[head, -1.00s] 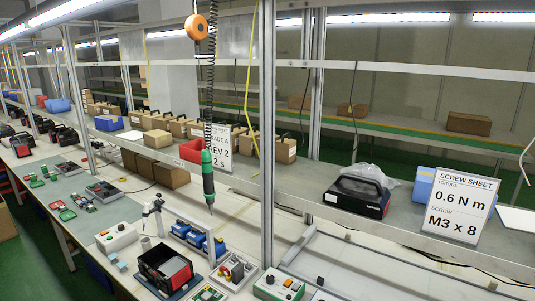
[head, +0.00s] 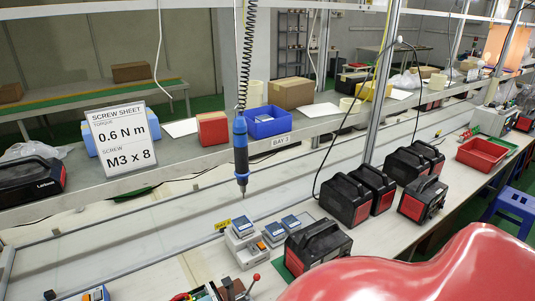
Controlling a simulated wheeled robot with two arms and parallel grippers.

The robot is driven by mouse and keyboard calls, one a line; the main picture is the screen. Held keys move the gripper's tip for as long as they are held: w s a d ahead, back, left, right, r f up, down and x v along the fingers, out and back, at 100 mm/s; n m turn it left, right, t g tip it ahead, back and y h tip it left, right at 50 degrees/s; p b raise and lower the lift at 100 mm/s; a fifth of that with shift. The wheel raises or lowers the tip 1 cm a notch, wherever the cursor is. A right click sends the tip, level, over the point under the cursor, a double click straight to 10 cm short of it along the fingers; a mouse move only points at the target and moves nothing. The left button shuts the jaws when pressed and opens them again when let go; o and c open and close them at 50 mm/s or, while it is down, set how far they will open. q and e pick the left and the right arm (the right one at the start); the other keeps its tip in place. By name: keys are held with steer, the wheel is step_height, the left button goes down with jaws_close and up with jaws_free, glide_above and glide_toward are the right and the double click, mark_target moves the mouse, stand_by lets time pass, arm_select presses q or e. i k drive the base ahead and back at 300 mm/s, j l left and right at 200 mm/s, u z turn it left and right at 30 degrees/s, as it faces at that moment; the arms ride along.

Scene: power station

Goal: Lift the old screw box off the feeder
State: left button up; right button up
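A light grey unit (head: 247,255), which looks like the feeder, stands on the bench below the hanging screwdriver. A small box with a blue-grey top (head: 243,226) sits on it, beside a yellow tag (head: 222,224). Two similar small boxes stand just to its right, one nearer (head: 274,234) and one farther right (head: 291,223). I cannot tell which one is the old screw box. Neither of my grippers is in view.
A blue screwdriver (head: 241,150) hangs on a coiled cord above the unit. Black-and-red cases (head: 318,247) stand to the right. A large red rounded surface fills the lower right. A screw sheet (head: 122,139) stands on the shelf. The bench left of the unit is mostly clear.

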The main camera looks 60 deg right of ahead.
mark_target(242, 226)
steer(key=z, duration=1.55)
